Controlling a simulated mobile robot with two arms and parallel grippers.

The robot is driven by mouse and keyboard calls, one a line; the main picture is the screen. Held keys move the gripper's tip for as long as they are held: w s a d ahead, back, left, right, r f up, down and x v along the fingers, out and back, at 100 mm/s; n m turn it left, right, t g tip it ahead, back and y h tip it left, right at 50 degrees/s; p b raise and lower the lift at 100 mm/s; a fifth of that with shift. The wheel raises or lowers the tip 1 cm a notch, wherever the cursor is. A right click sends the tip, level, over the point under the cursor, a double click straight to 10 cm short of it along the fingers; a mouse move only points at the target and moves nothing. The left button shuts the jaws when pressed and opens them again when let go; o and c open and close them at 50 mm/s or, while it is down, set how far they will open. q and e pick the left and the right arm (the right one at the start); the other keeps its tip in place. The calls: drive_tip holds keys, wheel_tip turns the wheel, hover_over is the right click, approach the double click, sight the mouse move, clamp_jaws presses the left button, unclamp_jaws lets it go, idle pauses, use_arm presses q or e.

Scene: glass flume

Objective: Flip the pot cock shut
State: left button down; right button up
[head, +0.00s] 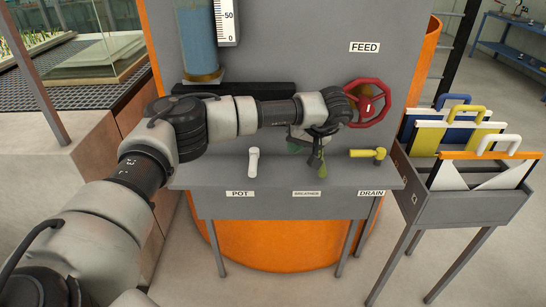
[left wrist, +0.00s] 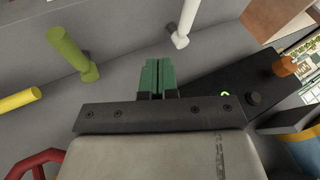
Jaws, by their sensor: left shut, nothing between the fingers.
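The pot cock is a white lever (head: 253,162) above the POT label (head: 239,194) on the grey panel; its handle hangs nearly straight down. It also shows in the left wrist view (left wrist: 186,22), beyond the fingertips and to their right. My left gripper (head: 294,146) is mostly hidden behind my own wrist in the head view, to the right of the white lever. The left wrist view shows its green fingers (left wrist: 158,76) shut and empty, apart from the white lever. My right gripper is not in view.
A green lever (head: 318,167) hangs down above the BREATHER label, close to my left wrist. A yellow lever (head: 364,153) lies level above the DRAIN label. A red FEED handwheel (head: 384,104) is right of my wrist. A grey rack (head: 470,203) stands further right.

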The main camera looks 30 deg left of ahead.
sight(253, 162)
use_arm(q)
drive_tip(key=p+x, duration=0.2)
drive_tip(key=x, duration=0.7)
drive_tip(key=shift+a+f, duration=0.25)
drive_tip(key=shift+s+a+f+p, duration=0.2)
drive_tip(key=shift+s+a+p, duration=0.35)
drive_tip(key=shift+a, duration=0.25)
drive_tip(key=shift+s+a+f+p, duration=0.2)
drive_tip(key=shift+s+a+p, duration=0.3)
drive_tip(key=shift+a, duration=0.35)
drive_tip(key=shift+f, duration=0.1)
